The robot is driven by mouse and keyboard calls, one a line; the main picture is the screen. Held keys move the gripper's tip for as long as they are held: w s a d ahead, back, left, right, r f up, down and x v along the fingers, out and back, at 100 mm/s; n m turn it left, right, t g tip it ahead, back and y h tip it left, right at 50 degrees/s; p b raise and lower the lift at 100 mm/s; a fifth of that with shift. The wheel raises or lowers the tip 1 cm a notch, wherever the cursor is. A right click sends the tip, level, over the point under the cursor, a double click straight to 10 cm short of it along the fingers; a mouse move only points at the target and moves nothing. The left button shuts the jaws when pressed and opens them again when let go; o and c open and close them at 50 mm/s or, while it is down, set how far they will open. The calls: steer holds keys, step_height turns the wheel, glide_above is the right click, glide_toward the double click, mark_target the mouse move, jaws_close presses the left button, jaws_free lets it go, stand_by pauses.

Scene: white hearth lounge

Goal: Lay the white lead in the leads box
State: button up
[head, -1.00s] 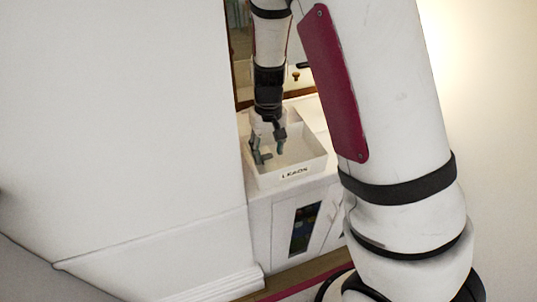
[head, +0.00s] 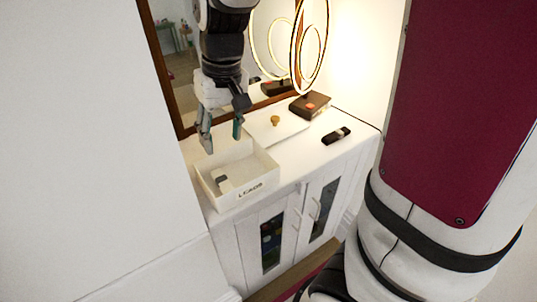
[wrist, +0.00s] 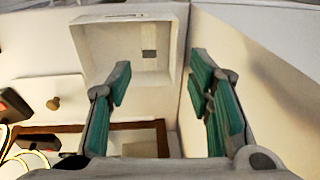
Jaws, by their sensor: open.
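The leads box (head: 266,184) is an open white box marked "LEADS" on the cabinet top; it also shows at the top of the wrist view (wrist: 178,40). A small white and grey piece (head: 222,184) lies on its floor at the left front; its grey part shows in the wrist view (wrist: 149,53). It may be the white lead, but the white part blends with the box. My gripper (head: 221,142) hangs above the back of the box, apart from the piece. Its green-padded fingers (wrist: 163,72) are spread and nothing shows between them.
A flat white panel with a brass knob (head: 275,120) lies right of the box. Beyond are a ring lamp on a dark base (head: 310,106) and a black remote (head: 337,135). A mirror stands behind, a white wall close at left. The cabinet's front right top is clear.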

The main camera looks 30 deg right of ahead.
steer(key=s+r+t, duration=0.1)
steer(key=s+r, duration=0.2)
steer(key=s, duration=0.6)
steer(key=s+r+t+h, duration=0.1)
steer(key=s+r, duration=0.2)
steer(key=s, duration=0.6)
steer(key=shift+s+d+r+t, duration=0.25)
steer(key=shift+d+r+t, duration=0.1)
steer(key=shift+d+t, duration=0.05)
steer(key=shift+r+p, duration=0.6)
steer(key=shift+r, duration=0.15)
